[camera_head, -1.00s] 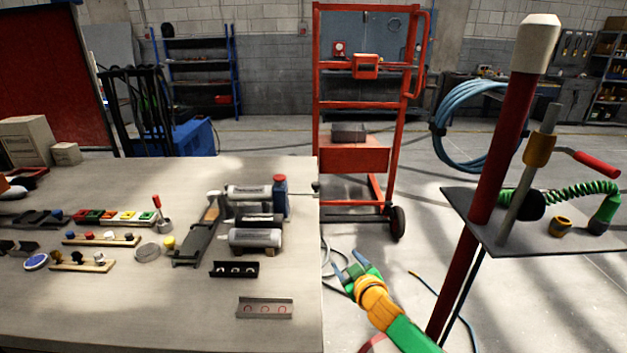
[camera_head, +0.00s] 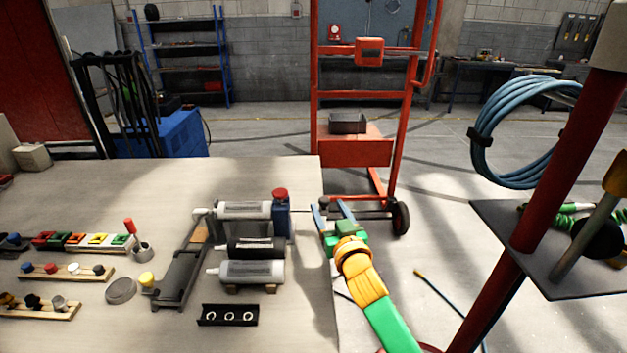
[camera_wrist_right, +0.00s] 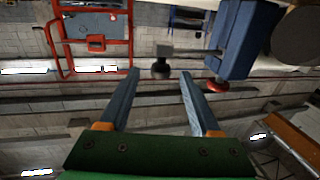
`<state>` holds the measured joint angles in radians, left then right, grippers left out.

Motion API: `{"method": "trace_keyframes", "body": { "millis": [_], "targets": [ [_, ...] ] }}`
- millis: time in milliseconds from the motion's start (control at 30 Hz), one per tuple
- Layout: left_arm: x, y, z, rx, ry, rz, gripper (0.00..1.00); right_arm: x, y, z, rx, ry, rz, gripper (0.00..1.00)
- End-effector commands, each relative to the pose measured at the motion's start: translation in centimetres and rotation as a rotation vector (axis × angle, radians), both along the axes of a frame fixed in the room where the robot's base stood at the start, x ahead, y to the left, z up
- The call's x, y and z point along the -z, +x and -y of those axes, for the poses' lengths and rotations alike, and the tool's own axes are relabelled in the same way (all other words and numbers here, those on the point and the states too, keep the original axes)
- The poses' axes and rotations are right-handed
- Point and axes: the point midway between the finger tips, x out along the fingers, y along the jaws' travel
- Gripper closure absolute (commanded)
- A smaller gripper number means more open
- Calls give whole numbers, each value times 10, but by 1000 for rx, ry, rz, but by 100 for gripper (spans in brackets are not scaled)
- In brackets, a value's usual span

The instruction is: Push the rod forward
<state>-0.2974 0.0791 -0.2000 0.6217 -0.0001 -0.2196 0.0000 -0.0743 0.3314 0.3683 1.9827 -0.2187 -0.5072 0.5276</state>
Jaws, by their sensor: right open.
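A thin rod (camera_head: 300,211) sticks out to the right from a blue unit with a red cap (camera_head: 281,215), near the table's right edge. A dark round knob (camera_head: 324,202) is at its outer end. In the right wrist view the knob (camera_wrist_right: 161,68), the rod (camera_wrist_right: 198,52) and the blue unit (camera_wrist_right: 243,38) also show. My right gripper (camera_head: 332,208) is open and empty beside the table edge, close to the knob. In the wrist view the knob appears between the fingertips (camera_wrist_right: 160,72), and I see no clear contact. My left gripper is not in view.
Grey cylinders (camera_head: 252,272) and a black bracket (camera_head: 228,315) stand on the table (camera_head: 110,190) left of my arm. A red hand truck (camera_head: 355,153) stands beyond. A red post (camera_head: 545,170) with a dark shelf (camera_head: 500,225) is at right. Floor between is mostly clear.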

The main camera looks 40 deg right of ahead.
Motion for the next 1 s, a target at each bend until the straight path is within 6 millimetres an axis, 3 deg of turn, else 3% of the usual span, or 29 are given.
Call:
{"method": "trace_keyframes", "body": {
  "millis": [133,500,867,1000],
  "targets": [
    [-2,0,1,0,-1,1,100,0,8,3,-1,3,0,36],
    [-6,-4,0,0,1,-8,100,1,57,29,0,4,0,36],
    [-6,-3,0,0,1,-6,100,2,63,32,-1,2,-1,36],
    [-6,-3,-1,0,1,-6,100,2,63,32,-1,2,-1,74]
  ]
}}
